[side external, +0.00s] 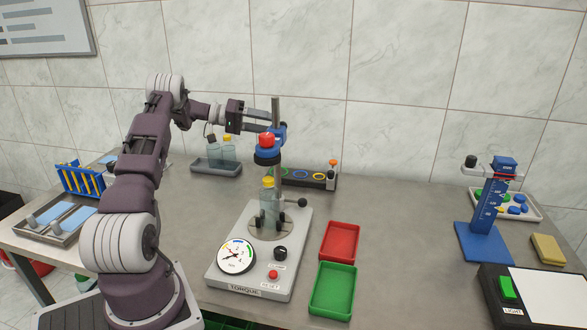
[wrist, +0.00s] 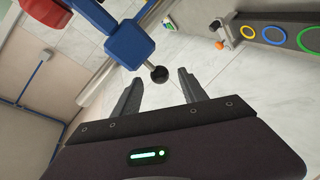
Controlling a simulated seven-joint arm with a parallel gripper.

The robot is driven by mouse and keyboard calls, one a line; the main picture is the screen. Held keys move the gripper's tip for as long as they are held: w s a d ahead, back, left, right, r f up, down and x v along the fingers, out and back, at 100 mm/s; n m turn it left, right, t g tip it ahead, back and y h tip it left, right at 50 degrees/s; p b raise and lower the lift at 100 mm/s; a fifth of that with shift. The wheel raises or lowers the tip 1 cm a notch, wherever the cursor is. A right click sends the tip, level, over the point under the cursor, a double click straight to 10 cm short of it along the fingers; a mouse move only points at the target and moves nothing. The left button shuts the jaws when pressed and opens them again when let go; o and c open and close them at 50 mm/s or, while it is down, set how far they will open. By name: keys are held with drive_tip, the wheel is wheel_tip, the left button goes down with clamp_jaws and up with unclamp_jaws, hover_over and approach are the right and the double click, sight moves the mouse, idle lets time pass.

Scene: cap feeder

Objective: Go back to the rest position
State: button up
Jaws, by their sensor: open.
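My gripper (side external: 262,119) is raised above the table, near the blue head and pole of the torque tester (side external: 222,277) in the side view. In the wrist view the gripper (wrist: 160,90) shows two separated fingers with nothing between them. A dark knob (wrist: 159,74) on a short rod from the blue head (wrist: 128,44) appears just beyond the fingertips; I cannot tell its exact distance. A bottle with a yellow cap (side external: 268,182) stands upright on the tester, below the head with the red top (side external: 266,140).
A tray with two bottles (side external: 214,168) stands behind. Red (side external: 340,240) and green (side external: 333,290) trays lie right of the tester. A dark strip with coloured rings (side external: 310,177) is at the back. A blue height gauge (side external: 484,243) stands right. The table between is clear.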

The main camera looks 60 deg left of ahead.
drive_tip(key=s+a+r+n+g+y, duration=0.2)
drive_tip(key=s+a+r+n+y, duration=0.2)
drive_tip(key=a+r+n+y, duration=0.95)
wheel_tip(320, 180, up, 6)
drive_tip(key=s+a+n+g+y, duration=0.1)
drive_tip(key=s+a, duration=0.1)
drive_tip(key=s, duration=0.1)
drive_tip(key=w+d+r, duration=0.1)
drive_tip(key=d+r, duration=0.4)
drive_tip(key=d, duration=0.3)
drive_tip(key=d+f+m+g+h, duration=0.15)
drive_tip(key=d+m+h, duration=0.25)
drive_tip(key=d, duration=1.2)
drive_tip(key=d+f+m+t+h, duration=0.1)
drive_tip(key=d+f+m+h, duration=0.2)
drive_tip(key=d, duration=1.3)
drive_tip(key=s+d+f+m+g+h, duration=0.2)
drive_tip(key=s+d+f+m+g, duration=0.15)
drive_tip(key=s+d+m, duration=0.7)
drive_tip(key=s+d+f+m+y, duration=0.1)
drive_tip(key=s+d+f, duration=0.2)
drive_tip(key=s, duration=0.3)
drive_tip(key=s+d+f+m+g+y, duration=0.1)
drive_tip(key=s+d+f, duration=0.2)
drive_tip(key=s+f, duration=0.3)
drive_tip(key=shift+d+m, duration=0.3)
drive_tip(key=shift+d, duration=0.05)
